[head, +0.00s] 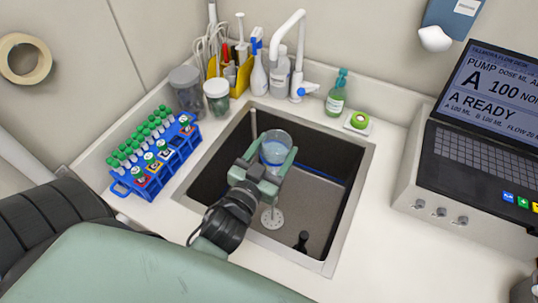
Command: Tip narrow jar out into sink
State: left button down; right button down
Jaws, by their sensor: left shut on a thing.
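The narrow jar (274,143) is clear and holds some bluish liquid. My left gripper (273,166) is shut on it, with a green finger on either side. The jar is over the dark sink (366,158), and its open mouth faces up toward the camera. It looks roughly upright; any slight tilt is hard to judge. The jar's lower part is hidden behind the gripper. The sink has a round drain (272,218) on its floor. My right gripper does not show.
A white faucet (288,45) stands behind the sink. A blue rack (155,160) of green-capped tubes is on the left, with lidded jars (217,98) near it. A soap bottle (337,95) and a sponge dish (358,122) are behind right. A pump console (450,195) stands right.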

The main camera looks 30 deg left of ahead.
aim_at(282, 163)
pick_arm(q)
jog(key=m, duration=0.1)
jog(key=d+m+b, duration=0.1)
jog(key=m, duration=0.1)
jog(key=shift+f+m, duration=0.3)
jog(key=shift+f, duration=0.1)
jog(key=shift+d+m+y+b, duration=0.25)
jog(key=shift+m+y+b, duration=0.05)
jog(key=shift+m, duration=0.7)
jog(key=shift+d+f+m, duration=0.15)
jog(key=shift+f+m, duration=0.05)
jog(key=shift+m, duration=0.7)
jog(key=shift+d+f+m, duration=0.1)
jog(key=shift+d+m, duration=0.05)
jog(key=shift+m, duration=0.85)
jog(key=shift+d+f+m, duration=0.15)
jog(key=shift+m, duration=0.95)
jog(key=shift+f+m, duration=0.4)
jog(key=shift+m, duration=0.6)
jog(key=m, duration=0.2)
jog(key=f+m, duration=0.1)
jog(key=m, duration=0.1)
jog(key=shift+t+b, duration=0.3)
jog(key=shift+b, duration=0.1)
jog(key=m, duration=0.4)
jog(key=shift+f, duration=0.35)
jog(key=shift+f+m, duration=0.1)
jog(key=shift+m, duration=0.4)
